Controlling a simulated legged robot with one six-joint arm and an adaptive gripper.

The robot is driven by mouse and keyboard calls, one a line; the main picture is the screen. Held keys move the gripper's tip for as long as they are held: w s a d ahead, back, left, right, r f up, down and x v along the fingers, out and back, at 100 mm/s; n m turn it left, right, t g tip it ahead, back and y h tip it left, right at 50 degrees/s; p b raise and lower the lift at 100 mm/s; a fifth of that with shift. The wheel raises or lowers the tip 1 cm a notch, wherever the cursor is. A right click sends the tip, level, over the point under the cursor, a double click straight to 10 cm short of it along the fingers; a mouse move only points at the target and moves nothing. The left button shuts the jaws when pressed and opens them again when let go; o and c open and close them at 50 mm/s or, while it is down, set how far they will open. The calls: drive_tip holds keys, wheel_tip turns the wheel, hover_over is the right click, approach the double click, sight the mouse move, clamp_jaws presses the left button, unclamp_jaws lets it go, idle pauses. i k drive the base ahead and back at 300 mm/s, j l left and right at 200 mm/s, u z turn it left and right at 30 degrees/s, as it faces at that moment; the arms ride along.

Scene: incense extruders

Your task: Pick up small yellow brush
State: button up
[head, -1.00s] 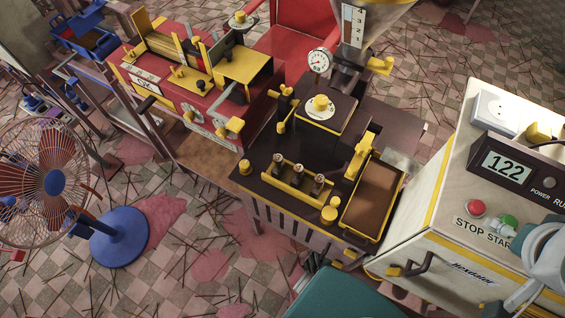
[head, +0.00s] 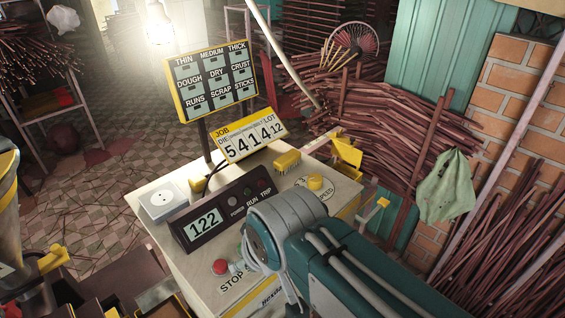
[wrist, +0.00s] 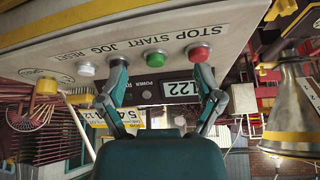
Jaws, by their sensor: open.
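Another small yellow piece (head: 197,184) is beside the white square box. In the wrist view my gripper (wrist: 162,70) is open and empty, its two fingers spread in front of the cabinet's button panel. In the head view my arm covers the cabinet's right front, and the gripper itself is hidden.
The display box reading 122 (head: 203,224) and a job sign (head: 250,136) stand on the cabinet. A red stop button (head: 220,267) is on its front; a green button (wrist: 154,62) shows in the wrist view. Stacked sticks (head: 385,140) and a green cloth (head: 449,188) are behind, right.

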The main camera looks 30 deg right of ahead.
sight(288, 160)
drive_tip(key=k+l+u, duration=0.15)
drive_tip(key=l, duration=0.2)
drive_tip(key=l+u, duration=0.15)
drive_tip(key=l, duration=1.05)
drive_tip(key=i+u, duration=0.05)
drive_tip(key=i, duration=0.05)
